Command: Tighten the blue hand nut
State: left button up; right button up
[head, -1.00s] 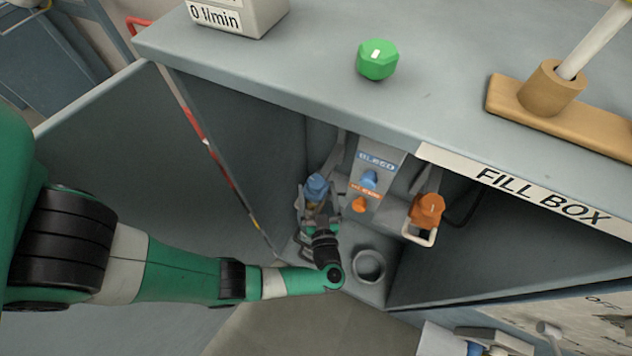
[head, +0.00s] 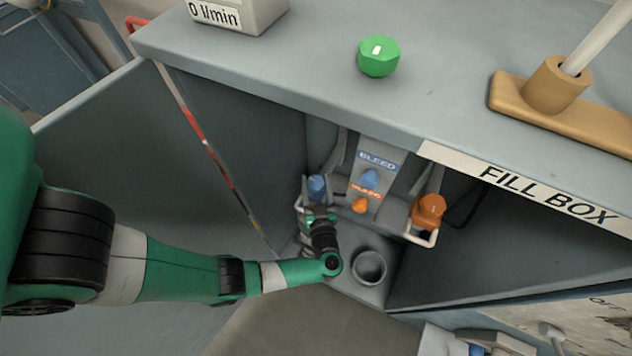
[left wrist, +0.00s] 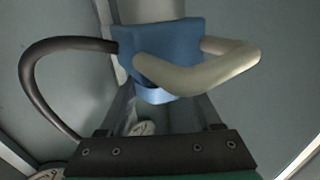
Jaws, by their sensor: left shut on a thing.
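The blue hand nut (head: 317,187) is on the left fitting inside the open cabinet. In the left wrist view it is a large blue block (left wrist: 165,48) with a pale bent bar in front. My left gripper (head: 318,212) reaches up to it from below and is shut on it. In the left wrist view the fingers (left wrist: 158,108) narrow towards the nut's lower edge, and the exact contact is partly hidden. My right gripper is not in view.
An orange nut (head: 428,210) is on the right fitting. Between them is a panel with a blue knob (head: 370,178) and an orange knob (head: 360,204). A grey cup (head: 369,267) stands below. The open door (head: 150,150) and cabinet walls bound the space. A green knob (head: 378,57) is on top.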

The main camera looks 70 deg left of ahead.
pick_arm(q)
jog(key=shift+r+m+t+p, duration=0.15)
jog(key=shift+m+t+p, duration=0.2)
jog(key=shift+p, duration=0.35)
jog(key=m+t+p, duration=0.1)
jog(key=t, duration=0.1)
jog(key=m+t+h+p, duration=0.1)
jog(key=p, duration=0.1)
jog(key=shift+s+r+m+t+h, duration=0.1)
jog(key=shift+r+m+t+h, duration=0.05)
jog(key=shift+m+t+h, duration=0.15)
jog(key=shift+a+m+t+h+p, duration=0.1)
jog(key=shift+m+t+h+p, duration=0.3)
jog(key=shift+t+p, duration=0.25)
jog(key=shift+f+m+t+h, duration=0.2)
jog(key=shift+m+t+h, duration=0.6)
jog(key=shift+t, duration=0.2)
jog(key=shift+f+m+t+h, duration=0.1)
jog(key=shift+m+t+h, duration=0.55)
jog(key=shift+t+h, duration=0.3)
jog(key=shift+m+t+b, duration=0.25)
jog(key=shift+m+b, duration=0.05)
jog(key=shift+b, duration=0.3)
jog(key=shift+f+m+t+h+b, duration=0.1)
jog(key=shift+m+t+h+b, duration=0.4)
jog(key=shift+h+b, duration=0.55)
jog(key=shift+m+h+b, duration=0.3)
jog(key=shift+m+b, duration=0.1)
jog(key=shift+b, duration=0.45)
